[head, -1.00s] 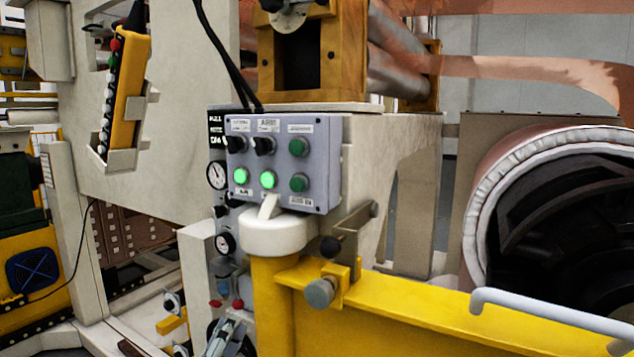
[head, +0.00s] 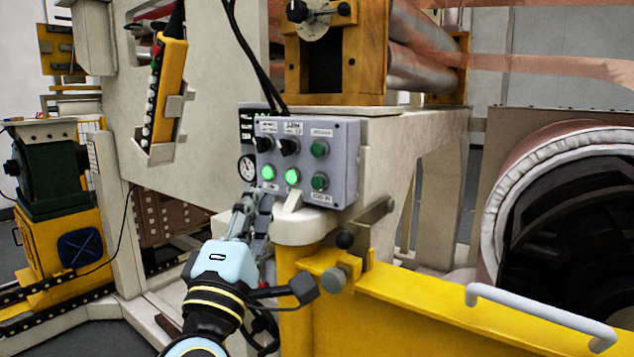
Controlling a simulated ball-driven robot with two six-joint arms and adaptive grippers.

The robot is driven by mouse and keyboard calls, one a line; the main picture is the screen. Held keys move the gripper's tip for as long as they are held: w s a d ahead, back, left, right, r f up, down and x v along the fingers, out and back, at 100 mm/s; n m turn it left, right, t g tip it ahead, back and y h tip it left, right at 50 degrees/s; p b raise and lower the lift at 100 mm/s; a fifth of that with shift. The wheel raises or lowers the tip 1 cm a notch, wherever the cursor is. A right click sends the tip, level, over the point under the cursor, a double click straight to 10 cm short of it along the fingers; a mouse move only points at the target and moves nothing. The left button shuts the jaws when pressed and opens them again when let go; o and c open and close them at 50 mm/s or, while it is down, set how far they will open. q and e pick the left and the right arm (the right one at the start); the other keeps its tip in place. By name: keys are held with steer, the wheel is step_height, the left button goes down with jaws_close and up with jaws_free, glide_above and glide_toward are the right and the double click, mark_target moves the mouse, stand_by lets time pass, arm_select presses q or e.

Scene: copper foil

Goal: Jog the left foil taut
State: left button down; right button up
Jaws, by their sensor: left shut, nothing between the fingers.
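A grey control box (head: 346,164) stands at the middle of the head view. It has black rotary knobs and a green button along the top. Below are two lit green buttons (head: 292,177) and an unlit green one (head: 319,182). Copper foil (head: 540,65) runs in bands from the rollers at the upper right. My left gripper (head: 250,196) is shut and empty, just in front of the box's lower left corner, below the left lit button. I cannot tell whether it touches anything. My right gripper is out of view.
A yellow beam (head: 420,300) with a white handle (head: 540,318) crosses the lower right. A white-capped post (head: 300,230) stands under the box. A pressure gauge (head: 247,168) is left of the box. A yellow pendant (head: 165,90) hangs at the upper left. A large copper coil (head: 530,170) is at right.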

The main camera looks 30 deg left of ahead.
arm_select(q)
steer(key=shift+w, duration=0.1)
steer(key=w, duration=0.8)
steer(key=shift+w+d+b, duration=0.3)
steer(key=shift+d, duration=0.05)
steer(key=shift+w, duration=0.1)
stand_by(1.1)
steer(key=shift+w, duration=0.3)
steer(key=shift+w, duration=0.45)
stand_by(0.5)
steer(key=shift+s, duration=0.15)
stand_by(1.6)
steer(key=shift+s, duration=0.7)
steer(key=shift+s+a+p, duration=0.2)
steer(key=shift+s+p, duration=0.3)
steer(key=shift+s, duration=2.05)
